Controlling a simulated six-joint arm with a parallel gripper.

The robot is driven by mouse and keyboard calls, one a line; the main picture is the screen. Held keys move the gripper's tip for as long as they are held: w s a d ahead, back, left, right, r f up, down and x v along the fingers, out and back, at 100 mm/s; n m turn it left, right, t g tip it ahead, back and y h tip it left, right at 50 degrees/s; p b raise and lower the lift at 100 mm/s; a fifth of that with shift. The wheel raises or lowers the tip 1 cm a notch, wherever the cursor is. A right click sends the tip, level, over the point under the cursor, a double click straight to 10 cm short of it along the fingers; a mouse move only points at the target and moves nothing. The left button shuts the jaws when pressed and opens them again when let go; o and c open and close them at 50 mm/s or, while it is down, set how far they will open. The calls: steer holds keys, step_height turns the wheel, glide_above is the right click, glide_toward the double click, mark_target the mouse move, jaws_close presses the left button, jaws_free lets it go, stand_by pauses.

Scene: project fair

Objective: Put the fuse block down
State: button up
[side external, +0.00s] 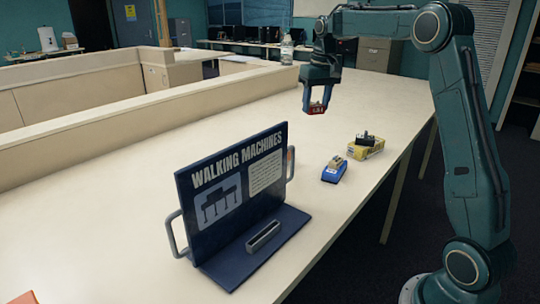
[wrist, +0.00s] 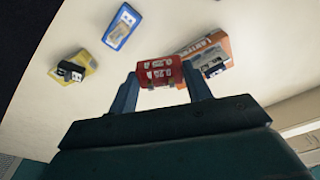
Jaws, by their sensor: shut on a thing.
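The fuse block (wrist: 160,72) is red with pale markings and sits between the fingertips of my gripper (wrist: 160,82) in the wrist view. In the side view, my gripper (side external: 317,106) points down and is shut on the red block (side external: 316,108), holding it above the white table (side external: 130,150). The block appears clear of the tabletop. The fingers hide parts of its sides.
A blue box (side external: 329,175) and a yellow box (side external: 373,151) with a black part on it stand near the right edge. An orange-and-white box (wrist: 205,45) shows in the wrist view. A dark blue sign stand (side external: 230,190) is in front; a bottle (side external: 286,50) stands behind.

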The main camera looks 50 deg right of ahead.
steer(key=s+d+m, duration=0.2)
steer(key=s+d, duration=0.4)
steer(key=m, duration=0.2)
glide_above(312, 153)
step_height(312, 153, down, 15)
steer(key=shift+s+a+h, duration=0.2)
steer(key=shift+a+h, duration=0.1)
steer(key=shift+f, duration=3.9)
steer(key=shift+f, duration=0.15)
